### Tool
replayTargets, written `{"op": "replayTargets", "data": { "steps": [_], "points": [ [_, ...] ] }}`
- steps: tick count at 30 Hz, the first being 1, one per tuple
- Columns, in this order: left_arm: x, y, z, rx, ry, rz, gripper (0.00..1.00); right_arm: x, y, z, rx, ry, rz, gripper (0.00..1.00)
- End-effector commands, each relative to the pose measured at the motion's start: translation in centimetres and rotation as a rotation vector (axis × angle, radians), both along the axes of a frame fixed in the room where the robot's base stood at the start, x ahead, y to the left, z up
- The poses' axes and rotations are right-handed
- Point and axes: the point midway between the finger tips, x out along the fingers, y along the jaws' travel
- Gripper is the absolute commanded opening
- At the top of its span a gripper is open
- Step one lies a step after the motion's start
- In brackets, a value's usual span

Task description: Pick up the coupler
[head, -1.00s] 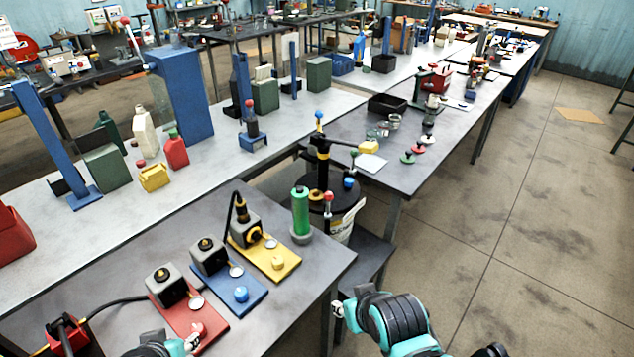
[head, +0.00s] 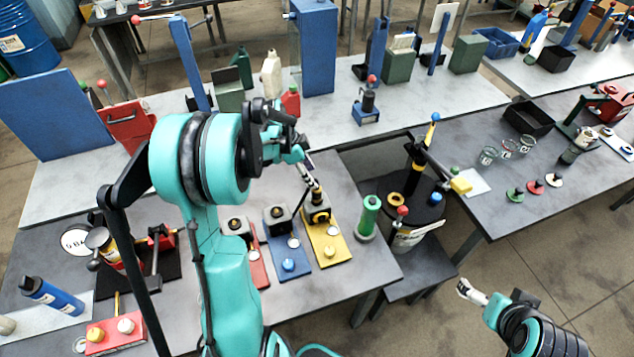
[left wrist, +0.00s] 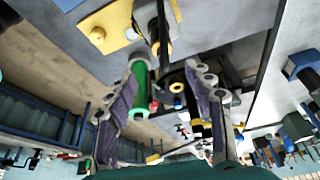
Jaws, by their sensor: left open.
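The coupler (head: 319,202), which I take to be the black fitting with yellow bands, is at the grey block on the yellow base plate (head: 327,248). In the left wrist view a black fitting with a yellow end (left wrist: 160,40), apparently the same coupler, lies just beyond the fingertips. My left gripper (head: 308,176) is just above and behind the block in the head view; its two fingers (left wrist: 167,72) are spread with nothing held. Its exact distance to the coupler is unclear. My right gripper (head: 470,291) hangs past the bench's front right; its jaws are unclear.
Blue (head: 289,263) and red (head: 258,268) plates with similar blocks stand left of the yellow one. A green cylinder (head: 369,217) and a black-topped drum (head: 425,205) are close on the right. Free floor lies at the lower right.

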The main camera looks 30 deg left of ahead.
Motion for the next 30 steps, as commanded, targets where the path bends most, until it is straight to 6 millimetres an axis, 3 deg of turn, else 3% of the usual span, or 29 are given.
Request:
{"op": "replayTargets", "data": {
  "steps": [5,21,30],
  "points": [
    [0.5,1.2,-0.9,-0.014,-0.01,-0.06,0.52,0.0,0.0,1.0,0.0,0.0,0.0,1.0],
    [1.7,-1.1,-7.5,-0.014,-0.01,-0.065,0.52,0.0,0.0,0.7,0.0,0.0,0.0,1.0],
    [1.8,-1.3,-7.9,-0.014,-0.01,-0.064,0.52,0.0,0.0,0.7,0.0,0.0,0.0,1.0]
  ]
}}
